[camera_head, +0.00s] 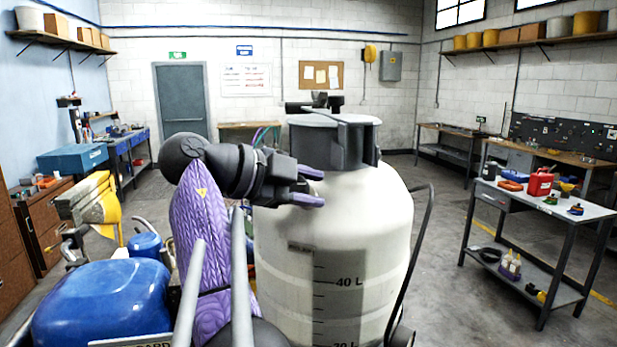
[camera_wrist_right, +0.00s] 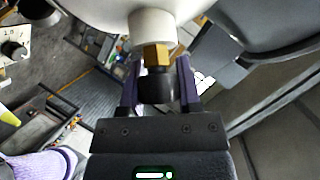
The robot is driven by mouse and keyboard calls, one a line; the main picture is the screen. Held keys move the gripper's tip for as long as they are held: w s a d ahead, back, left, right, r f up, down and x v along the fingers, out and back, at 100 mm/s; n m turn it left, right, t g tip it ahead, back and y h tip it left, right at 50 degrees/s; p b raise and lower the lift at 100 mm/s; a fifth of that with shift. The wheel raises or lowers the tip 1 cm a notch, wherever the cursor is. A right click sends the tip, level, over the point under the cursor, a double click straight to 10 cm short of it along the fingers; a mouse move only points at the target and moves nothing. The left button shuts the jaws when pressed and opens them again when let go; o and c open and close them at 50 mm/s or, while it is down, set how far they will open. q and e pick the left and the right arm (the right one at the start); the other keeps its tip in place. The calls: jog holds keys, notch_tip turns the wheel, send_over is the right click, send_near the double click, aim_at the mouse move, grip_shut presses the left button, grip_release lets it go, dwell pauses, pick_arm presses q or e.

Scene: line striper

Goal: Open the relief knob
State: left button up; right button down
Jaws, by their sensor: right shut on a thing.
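The relief knob (camera_wrist_right: 157,91) is a short black cylinder below a brass hex fitting (camera_wrist_right: 156,57) and a white boss on the tank in the right wrist view. My right gripper (camera_head: 318,188) reaches the upper left side of the white paint tank (camera_head: 335,240) in the head view. Its purple fingers (camera_wrist_right: 158,66) are shut on the knob, one on each side, in the wrist view. In the head view the knob is hidden by the gripper. My left gripper is not in view.
The tank has a dark grey lid (camera_head: 335,140) and a thin black bar along its right side. A blue engine part (camera_head: 100,305) stands at left front. A grey workbench (camera_head: 545,200) with tools is at right. The floor between bench and tank is clear.

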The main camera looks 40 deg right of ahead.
jog(key=shift+m+y, duration=0.4)
jog(key=shift+m, duration=0.2)
jog(key=shift+g+p, duration=0.3)
jog(key=shift+p, duration=0.05)
jog(key=shift+c, duration=1.5)
grip_release()
jog(key=p+v, duration=0.3)
jog(key=v, duration=0.7)
jog(key=shift+s, duration=0.1)
